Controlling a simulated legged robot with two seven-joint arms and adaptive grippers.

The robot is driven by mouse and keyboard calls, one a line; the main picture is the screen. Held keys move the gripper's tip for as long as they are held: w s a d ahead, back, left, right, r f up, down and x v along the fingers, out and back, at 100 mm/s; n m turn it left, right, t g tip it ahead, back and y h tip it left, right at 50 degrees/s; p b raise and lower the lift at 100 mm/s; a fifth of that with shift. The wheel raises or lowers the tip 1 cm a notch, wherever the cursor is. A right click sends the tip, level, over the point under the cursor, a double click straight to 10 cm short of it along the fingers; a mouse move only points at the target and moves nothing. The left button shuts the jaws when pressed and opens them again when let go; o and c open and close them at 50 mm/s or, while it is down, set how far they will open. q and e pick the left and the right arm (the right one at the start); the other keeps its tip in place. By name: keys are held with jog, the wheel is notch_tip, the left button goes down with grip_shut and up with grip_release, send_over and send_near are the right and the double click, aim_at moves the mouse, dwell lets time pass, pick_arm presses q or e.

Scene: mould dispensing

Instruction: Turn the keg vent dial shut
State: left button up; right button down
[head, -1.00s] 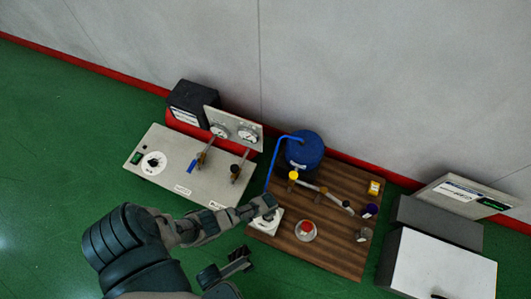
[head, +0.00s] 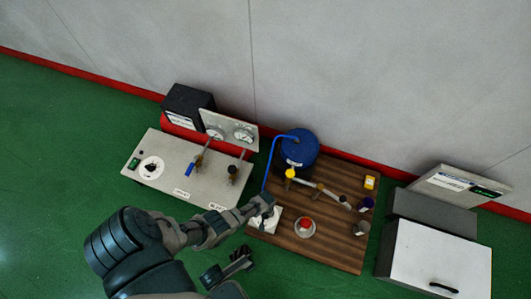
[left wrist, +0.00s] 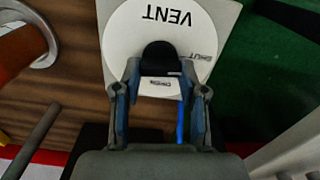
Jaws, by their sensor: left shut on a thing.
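The keg vent dial is a white disc (left wrist: 122,40) marked VENT and SHUT, on a pale square plate (head: 274,226) on the wooden board's left side. Its black knob (left wrist: 160,57) sits between the fingers of my left gripper (left wrist: 160,76), which is shut on it. The SHUT mark is to the right of the knob. In the head view my left gripper (head: 265,207) covers much of the dial. My right gripper (head: 232,266) is low in the head view, empty, with its fingers apart.
The blue keg (head: 299,148) with a blue hose stands at the board's (head: 335,254) back. A red-topped cup (head: 305,227), a pipe with a yellow knob (head: 291,173) and small jars share the board. A gauge panel (head: 170,185) is left, a white-lidded box (head: 432,258) right.

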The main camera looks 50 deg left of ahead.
pick_arm(q)
jog(key=shift+w+r+n, duration=0.1)
jog(key=shift+w+n, duration=0.2)
dwell(0.4)
jog(key=o, duration=1)
jog(key=shift+o, duration=0.7)
jog(key=shift+s, duration=0.15)
jog(key=shift+r, duration=0.15)
notch_tip(320, 180, up, 11)
jog(key=shift+r, duration=0.2)
